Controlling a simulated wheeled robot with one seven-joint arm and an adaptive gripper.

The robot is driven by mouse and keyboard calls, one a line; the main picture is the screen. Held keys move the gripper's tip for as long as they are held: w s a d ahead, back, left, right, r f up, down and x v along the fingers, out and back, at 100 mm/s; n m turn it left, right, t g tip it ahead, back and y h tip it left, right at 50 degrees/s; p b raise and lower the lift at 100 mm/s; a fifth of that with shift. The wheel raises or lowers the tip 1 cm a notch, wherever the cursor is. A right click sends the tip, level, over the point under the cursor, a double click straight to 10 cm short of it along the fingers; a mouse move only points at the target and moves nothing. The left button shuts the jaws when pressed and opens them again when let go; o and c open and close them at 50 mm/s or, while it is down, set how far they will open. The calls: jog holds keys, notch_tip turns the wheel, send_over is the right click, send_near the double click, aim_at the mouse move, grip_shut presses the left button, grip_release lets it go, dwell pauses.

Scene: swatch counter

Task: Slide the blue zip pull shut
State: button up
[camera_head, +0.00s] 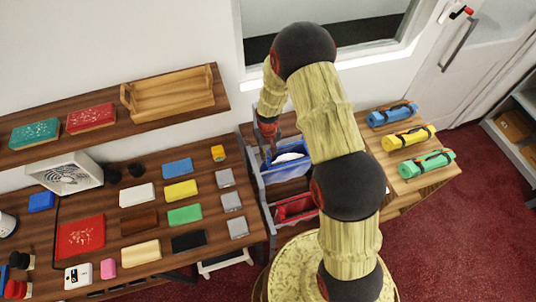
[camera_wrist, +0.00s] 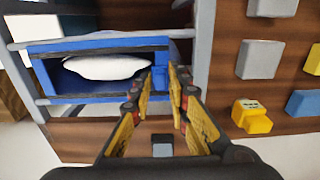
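The blue pouch (camera_head: 287,170) sits in the upper level of a grey rack, its mouth open on a white filling (camera_head: 288,157). In the wrist view the blue pouch (camera_wrist: 45,73) shows a dark edge around its opening, with the white filling (camera_wrist: 105,67) inside. My gripper (camera_head: 268,130) is at the pouch's upper left in the head view. I see nothing held.
A red pouch (camera_head: 297,208) lies below the blue one in the rack (camera_head: 254,160). The counter at left holds several coloured swatches and a yellow block (camera_head: 217,153). Blue, yellow and green rolls (camera_head: 427,162) lie on the right table. My arm crosses the middle.

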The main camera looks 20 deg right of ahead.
grip_shut()
dwell(0.4)
jog(key=shift+d+b, duration=1.95)
jog(key=shift+d, duration=7.05)
jog(key=shift+o, duration=1.5)
grip_release()
jog(key=shift+d, duration=0.2)
jog(key=shift+o, duration=0.5)
jog(key=shift+o, duration=0.2)
jog(key=shift+a, duration=0.1)
